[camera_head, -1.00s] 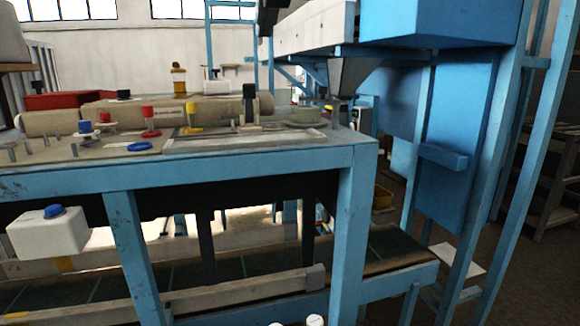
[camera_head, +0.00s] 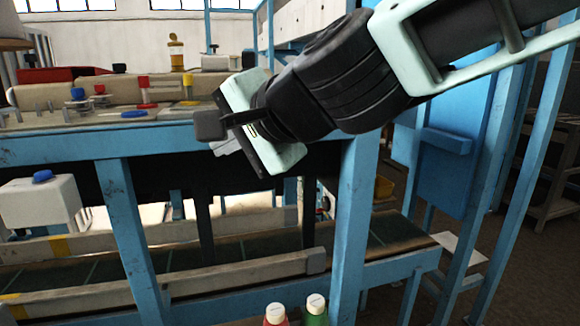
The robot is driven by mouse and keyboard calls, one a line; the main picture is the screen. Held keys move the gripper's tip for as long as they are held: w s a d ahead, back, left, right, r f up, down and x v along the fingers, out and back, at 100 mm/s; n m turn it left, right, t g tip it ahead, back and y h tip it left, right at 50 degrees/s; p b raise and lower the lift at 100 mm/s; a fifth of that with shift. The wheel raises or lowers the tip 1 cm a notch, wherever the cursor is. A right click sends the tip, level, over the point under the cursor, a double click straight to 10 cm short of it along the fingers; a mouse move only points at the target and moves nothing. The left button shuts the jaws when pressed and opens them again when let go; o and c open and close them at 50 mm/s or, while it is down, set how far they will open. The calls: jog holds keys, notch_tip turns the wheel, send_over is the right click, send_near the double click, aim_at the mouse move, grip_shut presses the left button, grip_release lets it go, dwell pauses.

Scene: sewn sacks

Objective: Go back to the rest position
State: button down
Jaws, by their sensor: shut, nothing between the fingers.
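My gripper (camera_head: 212,127) is in the middle of the camera_head view, on my black and mint-green arm, which reaches in from the upper right. It points left, in front of the front edge of the blue-framed worktable (camera_head: 60,150). Its fingers look closed, with nothing seen between them. The arm hides the right part of the tabletop and part of the blue frame behind it.
Red and blue knobs (camera_head: 144,82) and a beige sack roll (camera_head: 50,93) are on the tabletop. Below are a conveyor (camera_head: 220,262) and a white box with a blue cap (camera_head: 40,200). A red bottle (camera_head: 276,315) and a green bottle (camera_head: 316,312) stand at the bottom edge. Blue posts stand at right.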

jog(key=s+d+f+n+g+h+b, duration=0.1)
jog(key=s+d+f+n+g, duration=0.15)
jog(key=f, duration=0.25)
jog(key=s+d+f+n+g+h, duration=0.1)
jog(key=s+d+f+n, duration=0.25)
jog(key=f, duration=0.25)
jog(key=s+d+f+n+g+h+b, duration=0.1)
jog(key=s+d+f+n+g, duration=0.1)
jog(key=s+f, duration=0.25)
jog(key=s+d+f+n+g+h, duration=0.1)
jog(key=s+d+f+n+h, duration=0.1)
jog(key=d, duration=0.5)
jog(key=s+d+f+n+g+h+b, duration=0.1)
jog(key=s+d+f+n+g+h, duration=0.1)
jog(key=s+d+f, duration=0.4)
notch_tip(320, 180, down, 3)
jog(key=shift+s+d+f+n+h, duration=0.1)
jog(key=shift+s+d+n+h, duration=0.05)
jog(key=shift+d+n+h, duration=0.65)
